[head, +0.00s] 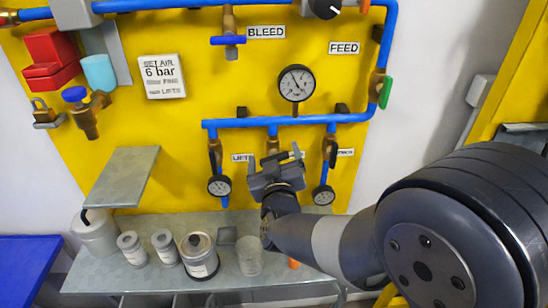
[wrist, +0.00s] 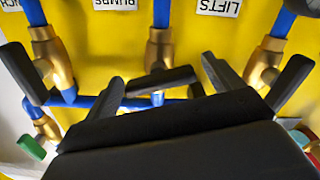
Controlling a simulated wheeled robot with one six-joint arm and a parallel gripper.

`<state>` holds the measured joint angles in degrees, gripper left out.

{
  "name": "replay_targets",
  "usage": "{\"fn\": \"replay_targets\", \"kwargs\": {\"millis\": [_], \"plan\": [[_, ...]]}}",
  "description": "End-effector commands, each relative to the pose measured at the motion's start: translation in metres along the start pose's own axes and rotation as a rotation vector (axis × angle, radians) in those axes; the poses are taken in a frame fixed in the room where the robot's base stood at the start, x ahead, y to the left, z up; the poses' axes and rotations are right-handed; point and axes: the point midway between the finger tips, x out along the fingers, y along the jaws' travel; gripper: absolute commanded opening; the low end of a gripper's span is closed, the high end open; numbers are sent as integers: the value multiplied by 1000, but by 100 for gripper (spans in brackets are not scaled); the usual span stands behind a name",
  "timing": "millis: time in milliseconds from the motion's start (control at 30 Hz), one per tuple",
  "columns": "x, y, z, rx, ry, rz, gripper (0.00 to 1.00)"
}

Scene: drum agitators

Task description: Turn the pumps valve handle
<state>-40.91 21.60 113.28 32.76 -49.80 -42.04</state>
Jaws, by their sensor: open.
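The pumps valve is the middle of three brass valves on the blue pipe. In the wrist view, which shows the panel upside down, its brass body (wrist: 160,48) stands beside the "PUMPS" label (wrist: 115,4). Its black handle (wrist: 163,81) lies roughly crosswise to the pipe, slightly tilted. My gripper (wrist: 163,72) is open, one finger on either side of the handle, with a gap to each in the picture. I cannot tell how deep the fingers reach. In the head view my gripper (head: 275,158) is in front of the middle valve and hides most of it.
The lifts valve (head: 215,151) and another valve (head: 330,148) flank the middle one closely, each with a black handle and a gauge below. A grey shelf (head: 215,277) holds several cans. A large gauge (head: 296,83) and a green handle (head: 386,92) are above.

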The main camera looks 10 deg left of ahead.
Motion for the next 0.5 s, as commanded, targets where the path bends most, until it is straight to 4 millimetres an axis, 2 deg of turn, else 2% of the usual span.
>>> {"fn": "replay_targets", "kwargs": {"millis": [67,500], "plan": [[0,0,0,0,0,0,82],[0,0,0,0,0,0,46]]}}
